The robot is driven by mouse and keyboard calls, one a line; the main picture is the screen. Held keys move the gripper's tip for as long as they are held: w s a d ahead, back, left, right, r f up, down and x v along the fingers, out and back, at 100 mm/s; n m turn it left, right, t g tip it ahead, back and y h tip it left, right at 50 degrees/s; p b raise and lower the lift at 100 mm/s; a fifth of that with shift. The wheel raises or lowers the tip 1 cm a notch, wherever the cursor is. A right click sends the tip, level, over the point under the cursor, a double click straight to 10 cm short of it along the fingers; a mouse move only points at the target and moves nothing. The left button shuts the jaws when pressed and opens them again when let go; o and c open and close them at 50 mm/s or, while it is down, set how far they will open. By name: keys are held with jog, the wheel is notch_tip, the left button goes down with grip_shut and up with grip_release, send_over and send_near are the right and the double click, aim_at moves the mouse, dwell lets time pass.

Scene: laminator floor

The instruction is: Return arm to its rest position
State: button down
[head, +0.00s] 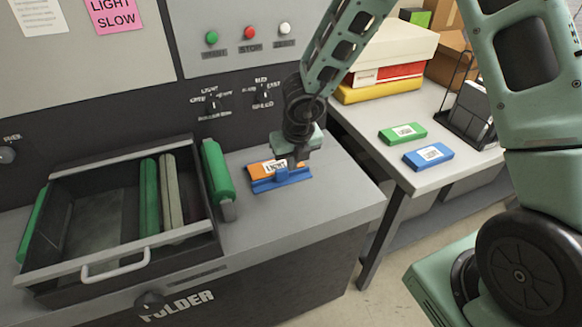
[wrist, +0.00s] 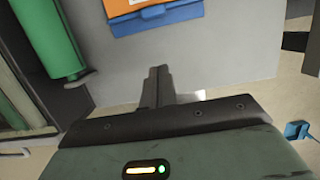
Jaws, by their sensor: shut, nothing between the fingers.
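My gripper (head: 292,160) is shut and empty in the head view, with my arm reaching down from the top. It appears just behind and above an orange block labelled "LIGHT" (head: 258,169) seated in a blue holder (head: 283,180) on the grey machine top. In the wrist view the shut fingers (wrist: 158,78) point up the picture. The blue holder (wrist: 155,18) and a corner of the orange block (wrist: 119,6) lie beyond the fingertips, apart from them.
Left is an open tray (head: 120,265) with green rollers (head: 217,172). Behind it is a panel with buttons and knobs (head: 213,103). The right table (head: 400,110) holds green (head: 402,133) and blue (head: 428,155) labelled blocks, a black rack (head: 470,110) and stacked boxes (head: 385,60).

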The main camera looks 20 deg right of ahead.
jog(key=s+a+r+n+y+b, duration=0.1)
jog(key=s+a+r+n+y, duration=0.2)
jog(key=s+a+r+n, duration=0.55)
jog(key=s+a+r+n+y+b, duration=0.15)
jog(key=a+n, duration=0.45)
jog(key=n, duration=0.8)
jog(key=s+d+n+g+h+b, duration=0.1)
jog(key=s+d+n+h, duration=0.1)
jog(key=s+n, duration=0.7)
jog(key=s+d+n+g+h+b, duration=0.1)
jog(key=s+d+n, duration=0.3)
jog(key=s+n, duration=0.5)
jog(key=n+h, duration=0.1)
jog(key=n, duration=0.2)
jog(key=shift+s+d+r+g, duration=0.15)
jog(key=shift+d+r+g, duration=0.15)
jog(key=shift+g, duration=0.1)
